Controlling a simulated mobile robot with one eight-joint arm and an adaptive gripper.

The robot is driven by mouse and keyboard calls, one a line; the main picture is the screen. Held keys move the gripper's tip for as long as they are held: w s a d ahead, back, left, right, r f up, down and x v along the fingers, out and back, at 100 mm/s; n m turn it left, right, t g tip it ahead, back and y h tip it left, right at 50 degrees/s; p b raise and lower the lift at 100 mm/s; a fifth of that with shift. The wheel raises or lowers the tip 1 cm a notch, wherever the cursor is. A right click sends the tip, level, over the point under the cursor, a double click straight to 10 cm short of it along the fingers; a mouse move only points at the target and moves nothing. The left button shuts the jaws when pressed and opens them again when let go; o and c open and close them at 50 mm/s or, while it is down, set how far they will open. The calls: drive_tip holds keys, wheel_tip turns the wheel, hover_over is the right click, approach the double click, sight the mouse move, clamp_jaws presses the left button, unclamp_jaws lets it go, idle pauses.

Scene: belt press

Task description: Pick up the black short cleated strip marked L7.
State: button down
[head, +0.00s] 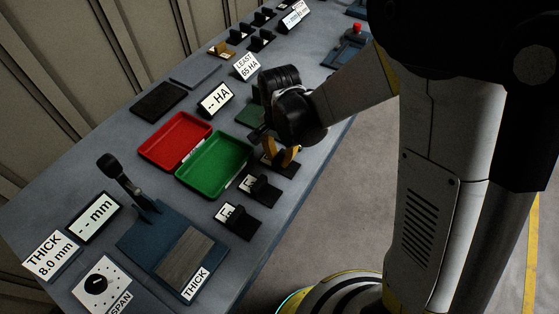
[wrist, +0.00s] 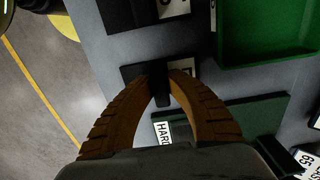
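My gripper (head: 280,158) is low over the bench at the last holder in the near row of dark holders. In the wrist view its two ribbed orange-brown fingers (wrist: 161,82) stand on either side of a black upright piece (wrist: 157,90) on a dark base. That piece is probably a strip in its stand. The fingertips are very close to its sides; whether they press on it cannot be seen. A white label (wrist: 184,66) beside it is mostly hidden by the right finger, so I cannot read L7. No lift off the base shows.
Two similar black holders with labels (head: 262,190) (head: 238,220) stand in the row nearer the front. Green (head: 247,160) and red (head: 208,131) trays lie to the left. A dark green plate (wrist: 240,115) is close by the fingers. The bench edge and open floor are to the right.

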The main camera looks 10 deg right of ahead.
sight(280, 156)
drive_tip(key=shift+r, duration=0.1)
idle(0.3)
wheel_tip(280, 156, up, 4)
drive_tip(key=shift+r+p, duration=0.1)
drive_tip(key=shift+p, duration=1)
drive_tip(key=s+d+r+p, duration=0.3)
drive_tip(key=s+d+r, duration=0.3)
drive_tip(key=s+d, duration=0.1)
drive_tip(key=shift+s+d+r+p, duration=0.3)
drive_tip(key=shift+s+r+p, duration=0.05)
drive_tip(key=shift+s, duration=0.55)
